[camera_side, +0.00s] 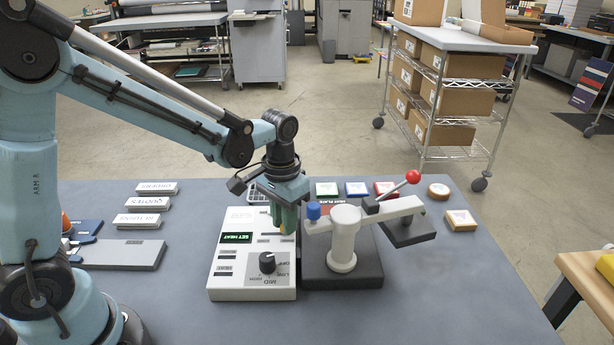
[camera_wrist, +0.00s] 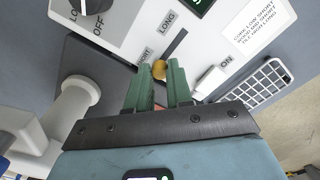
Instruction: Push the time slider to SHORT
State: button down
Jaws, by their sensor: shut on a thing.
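The white control box (camera_side: 225,283) stands on the table, with a green lit display (camera_side: 236,237) and a black dial (camera_side: 267,262). In the wrist view, the time slider's round brass knob (camera_wrist: 159,70) sits in its dark slot (camera_wrist: 178,42), at the end by the partly hidden SHORT label (camera_wrist: 146,54). The LONG label (camera_wrist: 167,22) is by the slot's other end. My gripper (camera_wrist: 159,72) has its green fingers shut on the knob, one on each side. In the side view, my gripper (camera_side: 286,228) is at the box's right edge and mostly hides the slider.
A press with a white post (camera_side: 343,240) and a red-balled lever (camera_side: 413,177) stands close on the right. A white ON switch (camera_wrist: 210,82) is beside my fingers. Labelled blocks (camera_side: 143,220) lie at left. The front of the table is clear.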

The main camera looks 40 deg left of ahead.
jog(key=shift+w+d, duration=0.25)
jog(key=shift+w, duration=0.05)
jog(key=c, duration=1)
grip_release()
jog(key=shift+s, duration=0.1)
notch_tip(320, 180, up, 12)
jog(key=shift+r, duration=0.1)
